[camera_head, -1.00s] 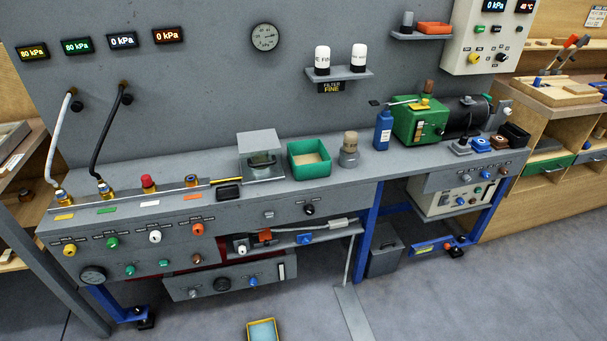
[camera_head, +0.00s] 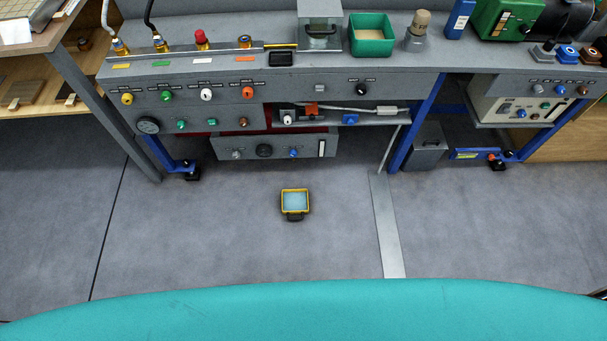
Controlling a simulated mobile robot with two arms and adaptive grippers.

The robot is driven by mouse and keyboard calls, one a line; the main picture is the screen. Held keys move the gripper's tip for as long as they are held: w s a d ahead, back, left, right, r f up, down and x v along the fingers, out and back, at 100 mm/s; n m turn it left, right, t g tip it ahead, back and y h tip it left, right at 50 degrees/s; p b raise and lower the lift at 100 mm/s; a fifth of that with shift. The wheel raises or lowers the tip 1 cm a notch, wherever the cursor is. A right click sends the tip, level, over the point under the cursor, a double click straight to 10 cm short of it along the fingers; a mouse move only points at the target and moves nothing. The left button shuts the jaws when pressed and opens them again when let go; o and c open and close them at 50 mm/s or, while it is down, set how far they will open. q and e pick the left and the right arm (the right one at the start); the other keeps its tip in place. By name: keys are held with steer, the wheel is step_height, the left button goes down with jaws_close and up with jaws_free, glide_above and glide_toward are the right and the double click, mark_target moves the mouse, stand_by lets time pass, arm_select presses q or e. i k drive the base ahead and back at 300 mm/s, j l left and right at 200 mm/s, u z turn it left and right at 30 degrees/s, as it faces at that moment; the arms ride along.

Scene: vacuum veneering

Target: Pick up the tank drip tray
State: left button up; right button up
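In the head view a small yellow-rimmed tray (camera_head: 295,209) with a light blue inside lies on the grey floor in front of the workbench. It looks like the tank drip tray. Nothing touches the tray. Neither of my grippers shows in the view.
The grey workbench (camera_head: 350,72) with knobs and valves runs across the back. A blue bench leg (camera_head: 416,122) and a grey bin (camera_head: 428,147) stand to the right. A flat metal strip (camera_head: 386,225) crosses the floor. A teal curved surface (camera_head: 300,312) fills the bottom. Floor around the tray is clear.

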mark_target(294, 202)
steer(key=i+j+z, duration=0.15)
steer(key=j+z, duration=0.2)
steer(key=j, duration=0.65)
steer(key=j+z, duration=0.35)
steer(key=j, duration=0.6)
